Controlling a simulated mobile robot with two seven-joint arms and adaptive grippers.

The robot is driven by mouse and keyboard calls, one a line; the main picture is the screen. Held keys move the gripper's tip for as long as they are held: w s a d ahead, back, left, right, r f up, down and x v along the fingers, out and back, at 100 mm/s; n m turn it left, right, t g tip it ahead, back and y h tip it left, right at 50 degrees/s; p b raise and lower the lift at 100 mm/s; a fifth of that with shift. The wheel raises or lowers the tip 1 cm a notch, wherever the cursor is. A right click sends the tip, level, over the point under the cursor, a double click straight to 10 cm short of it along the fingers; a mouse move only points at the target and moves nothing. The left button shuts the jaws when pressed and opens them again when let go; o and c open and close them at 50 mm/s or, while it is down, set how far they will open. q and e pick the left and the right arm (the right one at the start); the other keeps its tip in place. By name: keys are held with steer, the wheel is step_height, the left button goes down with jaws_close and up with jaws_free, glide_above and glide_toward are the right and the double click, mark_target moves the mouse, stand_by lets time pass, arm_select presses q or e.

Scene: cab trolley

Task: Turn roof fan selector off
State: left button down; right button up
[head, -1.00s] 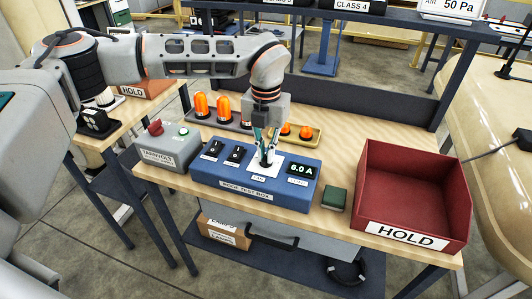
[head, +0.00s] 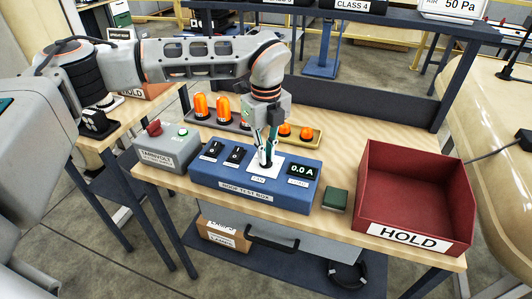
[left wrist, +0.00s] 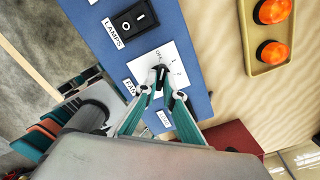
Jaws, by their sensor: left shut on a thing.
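The blue roof test box (head: 225,188) stands on the wooden bench. Its fan selector sits on a white plate (head: 262,174), which also shows in the left wrist view (left wrist: 182,77). My left gripper (head: 266,161) reaches down from above, shut on the dark selector knob (left wrist: 161,74). The fingers hide most of the knob, so its exact pointer position is hard to read. The display (head: 302,169) beside it reads 0.0 A. My right gripper is not in view.
Two black rocker switches (head: 223,152) are left of the selector. A grey supply box (head: 167,154) stands further left, a green block (head: 335,199) and a red HOLD bin (head: 412,200) to the right. Orange lamps (head: 222,107) lie behind.

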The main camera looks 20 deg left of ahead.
arm_select(q)
steer(key=shift+n, duration=1.6)
steer(key=c, duration=2.2)
jaws_free()
steer(key=shift+o, duration=0.2)
step_height(320, 180, up, 12)
